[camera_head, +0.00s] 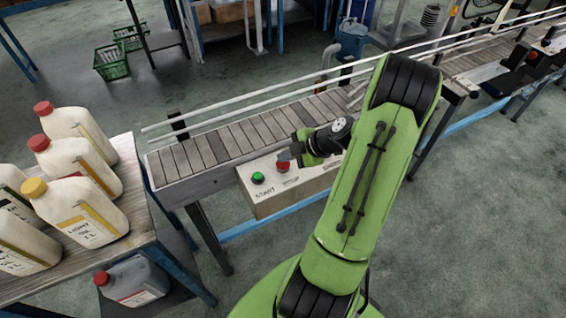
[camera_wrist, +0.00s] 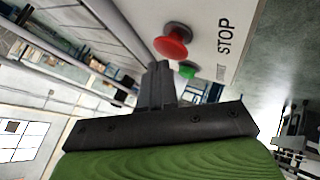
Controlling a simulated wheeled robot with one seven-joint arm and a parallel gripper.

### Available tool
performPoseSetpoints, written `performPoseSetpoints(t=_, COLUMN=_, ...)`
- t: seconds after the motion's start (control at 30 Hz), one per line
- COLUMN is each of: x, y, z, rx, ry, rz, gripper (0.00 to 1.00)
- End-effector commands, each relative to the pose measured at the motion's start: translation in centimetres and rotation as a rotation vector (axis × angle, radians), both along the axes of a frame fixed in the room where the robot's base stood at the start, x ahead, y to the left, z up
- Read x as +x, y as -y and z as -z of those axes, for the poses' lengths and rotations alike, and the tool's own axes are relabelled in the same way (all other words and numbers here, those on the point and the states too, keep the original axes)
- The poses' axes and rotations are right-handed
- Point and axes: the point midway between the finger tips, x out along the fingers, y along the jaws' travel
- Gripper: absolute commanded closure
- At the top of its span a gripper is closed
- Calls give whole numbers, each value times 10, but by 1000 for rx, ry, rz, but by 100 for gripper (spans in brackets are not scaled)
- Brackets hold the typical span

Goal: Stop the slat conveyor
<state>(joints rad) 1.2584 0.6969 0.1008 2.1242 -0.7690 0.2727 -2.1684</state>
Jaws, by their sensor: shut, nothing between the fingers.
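The slat conveyor (camera_head: 235,137) runs from the middle left to the upper right, with no bottles on its near end. A control box (camera_head: 262,203) on its front side carries a green START button (camera_head: 258,178) and a red STOP button (camera_head: 282,167). My gripper (camera_head: 286,155) is shut and empty, close to the red button. In the wrist view the red button (camera_wrist: 173,43) stands just beyond the shut fingertips (camera_wrist: 159,68), beside the word STOP. The green button (camera_wrist: 187,71) shows behind it. I cannot tell whether the fingers touch the red button.
A table (camera_head: 140,232) at the left holds several white jugs (camera_head: 88,210) with red or yellow caps. A grey jug (camera_head: 132,281) stands on its lower shelf. White guide rails (camera_head: 225,108) run along the conveyor. Green crates (camera_head: 111,62) lie on the floor behind. The floor at the right is clear.

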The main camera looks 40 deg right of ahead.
Motion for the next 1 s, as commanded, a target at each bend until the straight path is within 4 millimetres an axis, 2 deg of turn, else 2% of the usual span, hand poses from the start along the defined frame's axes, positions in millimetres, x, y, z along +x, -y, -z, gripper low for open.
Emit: performPoseSetpoints(t=1.0, x=0, y=0, z=8, rx=0, ry=0, rz=0, gripper=100)
